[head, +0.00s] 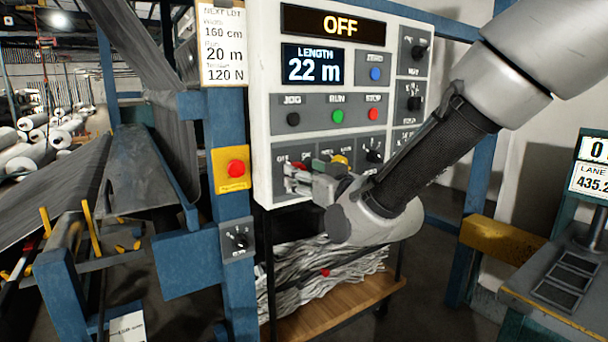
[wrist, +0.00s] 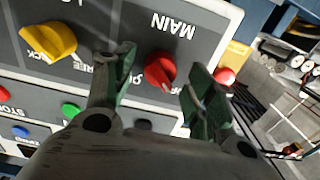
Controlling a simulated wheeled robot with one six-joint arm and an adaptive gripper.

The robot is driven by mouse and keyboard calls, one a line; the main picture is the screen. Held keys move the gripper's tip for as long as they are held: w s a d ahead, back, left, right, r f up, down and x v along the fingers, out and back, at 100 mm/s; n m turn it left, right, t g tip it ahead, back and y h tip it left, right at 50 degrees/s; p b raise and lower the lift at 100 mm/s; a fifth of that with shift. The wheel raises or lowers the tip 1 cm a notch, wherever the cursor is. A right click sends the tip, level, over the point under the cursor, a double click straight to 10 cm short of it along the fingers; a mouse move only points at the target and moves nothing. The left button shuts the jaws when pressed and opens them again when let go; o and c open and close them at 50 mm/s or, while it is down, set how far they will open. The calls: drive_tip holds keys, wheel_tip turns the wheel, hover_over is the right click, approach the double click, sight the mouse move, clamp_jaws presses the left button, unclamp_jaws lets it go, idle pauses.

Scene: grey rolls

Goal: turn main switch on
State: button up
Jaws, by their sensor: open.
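The main switch is a red rotary knob (wrist: 159,71) under the upside-down label MAIN in the wrist view. In the head view a bit of the red knob (head: 299,166) shows at the lower left of the white control panel (head: 262,120), partly hidden by my gripper. The panel's top display (head: 333,23) reads OFF. My gripper (wrist: 158,63) is open, with one greenish finger on each side of the knob in the wrist view. In the head view my gripper (head: 307,183) is close to the panel face. I cannot tell whether the fingers touch the knob.
A yellow knob (wrist: 48,41) sits beside the main switch; it also shows in the head view (head: 340,160). Black, green (head: 337,116) and red buttons are above. A red button on a yellow box (head: 231,184) is on the blue post to the left.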

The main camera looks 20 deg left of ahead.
drive_tip(key=shift+w+a, duration=0.4)
drive_tip(key=shift+a, duration=0.05)
drive_tip(key=shift+c, duration=0.4)
drive_tip(key=c, duration=1)
drive_tip(key=shift+o, duration=0.2)
